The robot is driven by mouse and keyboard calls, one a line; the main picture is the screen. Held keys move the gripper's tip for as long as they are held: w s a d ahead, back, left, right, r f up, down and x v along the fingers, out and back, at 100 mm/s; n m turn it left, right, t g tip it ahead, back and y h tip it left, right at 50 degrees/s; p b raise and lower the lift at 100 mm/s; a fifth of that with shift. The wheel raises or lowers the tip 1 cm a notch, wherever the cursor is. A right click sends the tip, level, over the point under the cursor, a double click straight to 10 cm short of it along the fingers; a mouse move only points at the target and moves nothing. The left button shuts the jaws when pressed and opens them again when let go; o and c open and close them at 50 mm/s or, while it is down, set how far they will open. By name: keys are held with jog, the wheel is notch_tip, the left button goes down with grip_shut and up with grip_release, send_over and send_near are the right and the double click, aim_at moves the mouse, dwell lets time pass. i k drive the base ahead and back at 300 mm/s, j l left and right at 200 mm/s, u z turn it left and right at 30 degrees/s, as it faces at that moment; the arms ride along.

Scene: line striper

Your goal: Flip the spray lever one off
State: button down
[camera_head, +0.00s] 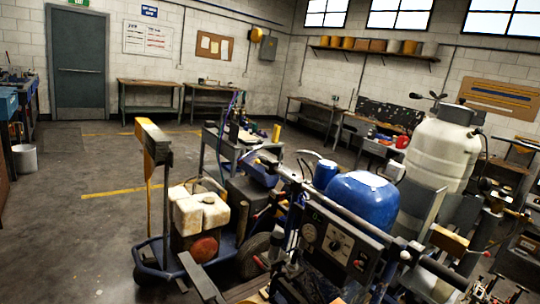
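The line striper (335,245) fills the lower middle and right of the view. Its dark control panel has a round gauge, a knob and small lights. A blue rounded tank (362,200) sits behind the panel, and a large white tank (440,152) stands to the right. A dark handlebar (345,215) crosses above the panel. Several small rods and fittings crowd the lower right, too small and cluttered to tell which is spray lever one or how it is set. I cannot make out my gripper anywhere in the view.
A wheeled cart (148,250) carrying pale jugs (198,208) and an upright yellow-and-dark post (152,142) stands left of the striper. Workbenches (150,84) line the walls. Open floor (75,240) lies at the left, with yellow lines and a white bucket (25,158).

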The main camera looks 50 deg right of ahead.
aim_at(258, 161)
jog(key=i+z, duration=0.25)
jog(key=i, duration=0.5)
jog(key=i+j+z, duration=0.2)
jog(key=i, duration=0.6)
jog(key=i+l+z, duration=0.3)
jog(key=i+l, duration=0.15)
jog(key=i, duration=0.25)
jog(key=i+l+z, duration=0.15)
jog(key=i, duration=0.25)
jog(key=i+l, duration=0.4)
jog(key=l, duration=0.15)
